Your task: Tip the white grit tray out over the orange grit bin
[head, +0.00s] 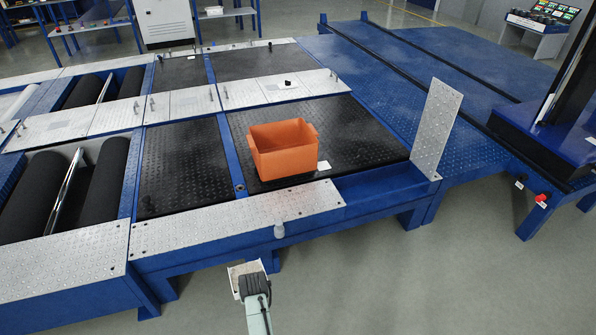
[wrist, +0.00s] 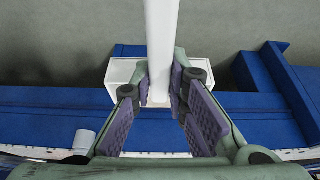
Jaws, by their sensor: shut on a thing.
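The orange grit bin (head: 283,158) stands upright and open-topped on the black plate of the tester; I cannot see its floor. My gripper (head: 252,280) is in front of the platform's near edge, short of the bin. It is shut on the white grit tray (head: 236,269). In the wrist view the fingers of my gripper (wrist: 160,88) close on a long white bar, with the white tray (wrist: 122,73) behind it. The tray's contents are largely hidden by my gripper. The bin does not show in the wrist view.
A small grey-white cylinder (head: 279,229) sits at the near edge of the metal strip, between my gripper and the bin. Black rollers (head: 108,178) lie at the left. The grey floor at front right is clear.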

